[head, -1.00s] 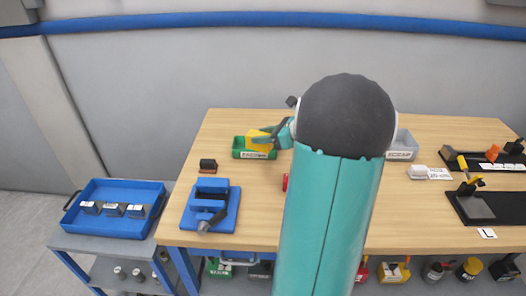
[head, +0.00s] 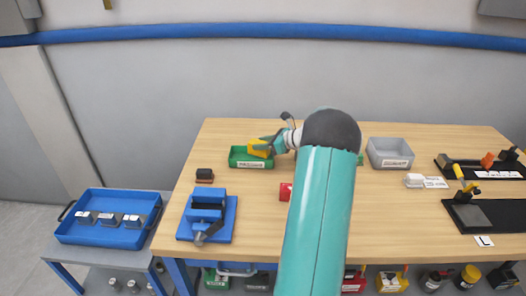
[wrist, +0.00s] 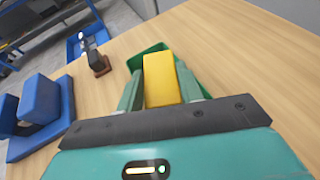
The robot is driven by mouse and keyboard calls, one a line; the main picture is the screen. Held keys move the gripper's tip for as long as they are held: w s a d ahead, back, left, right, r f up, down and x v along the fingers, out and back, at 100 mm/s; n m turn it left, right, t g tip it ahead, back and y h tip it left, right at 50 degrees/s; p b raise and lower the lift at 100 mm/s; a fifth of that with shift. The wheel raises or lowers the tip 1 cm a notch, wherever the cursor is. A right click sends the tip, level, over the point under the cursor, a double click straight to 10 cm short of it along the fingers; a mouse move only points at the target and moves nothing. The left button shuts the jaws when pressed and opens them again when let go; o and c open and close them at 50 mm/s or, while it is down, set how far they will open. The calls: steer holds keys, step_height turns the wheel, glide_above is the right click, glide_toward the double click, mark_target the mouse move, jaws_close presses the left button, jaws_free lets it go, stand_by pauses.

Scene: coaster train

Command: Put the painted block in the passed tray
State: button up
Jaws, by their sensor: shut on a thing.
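The painted block is a yellow block (wrist: 160,78) between the two fingers of my gripper (wrist: 163,95) in the wrist view. In the head view the yellow block (head: 259,150) shows at the end of my gripper (head: 266,146), over the green tray (head: 248,164). The green tray has a white label on its front, too small to read for certain. In the wrist view part of the green tray (wrist: 134,62) shows behind and beside the block. My gripper is shut on the block. I cannot tell whether the block touches the tray floor.
A grey tray (head: 390,155) stands right of my arm. A blue vise (head: 207,216) and a small dark block (head: 205,175) are on the left of the table. A red item (head: 286,191) lies beside my arm. A blue tray (head: 110,233) with several blocks stands on the left cart.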

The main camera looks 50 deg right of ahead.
steer(key=shift+w+d+f, duration=0.2)
steer(key=shift+d+f, duration=0.15)
steer(key=shift+f, duration=1.6)
steer(key=shift+f, duration=0.2)
steer(key=o, duration=1)
